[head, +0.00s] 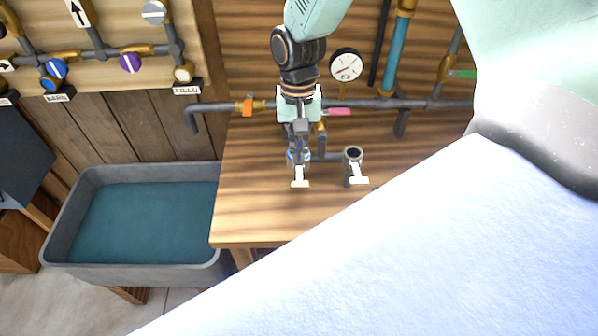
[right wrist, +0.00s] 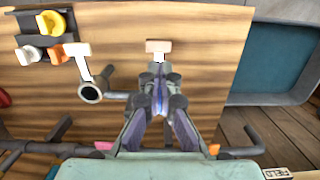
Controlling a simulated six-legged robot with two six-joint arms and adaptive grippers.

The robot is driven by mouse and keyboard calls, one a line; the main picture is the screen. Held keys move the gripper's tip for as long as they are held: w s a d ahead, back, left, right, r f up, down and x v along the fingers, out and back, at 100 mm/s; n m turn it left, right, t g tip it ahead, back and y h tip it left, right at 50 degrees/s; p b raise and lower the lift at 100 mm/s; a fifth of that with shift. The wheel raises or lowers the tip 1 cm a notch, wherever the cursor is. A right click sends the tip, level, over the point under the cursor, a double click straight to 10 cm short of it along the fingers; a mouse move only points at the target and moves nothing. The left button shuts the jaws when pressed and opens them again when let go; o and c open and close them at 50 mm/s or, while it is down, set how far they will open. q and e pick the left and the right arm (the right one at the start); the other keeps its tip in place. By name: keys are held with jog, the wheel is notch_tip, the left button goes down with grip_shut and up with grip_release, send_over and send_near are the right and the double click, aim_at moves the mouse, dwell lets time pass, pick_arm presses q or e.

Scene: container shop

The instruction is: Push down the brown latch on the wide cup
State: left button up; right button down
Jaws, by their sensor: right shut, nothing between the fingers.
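Two dark cups stand on pipe fittings at the wooden table's edge area. The right one (head: 353,153) shows an open round mouth and has a pale lever (head: 358,174). It also shows in the right wrist view (right wrist: 90,93). The left cup is mostly hidden by my right gripper (head: 299,152). A pale tan latch (head: 300,184) sticks out in front of it and shows in the right wrist view (right wrist: 158,46). My right gripper is shut and empty, its fingertips over the left cup, close behind the latch. I cannot tell whether they touch. My left gripper is not in view.
The wooden table (head: 245,215) is clear in front of the cups. Pipes (head: 375,104) with a gauge (head: 346,65) run along the back. A grey basin (head: 85,255) stands at the left.

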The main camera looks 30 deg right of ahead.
aim_at(299, 184)
jog(key=f, duration=0.7)
jog(key=shift+s+a, duration=0.15)
jog(key=shift+s, duration=0.1)
jog(key=shift+s+a+f, duration=0.1)
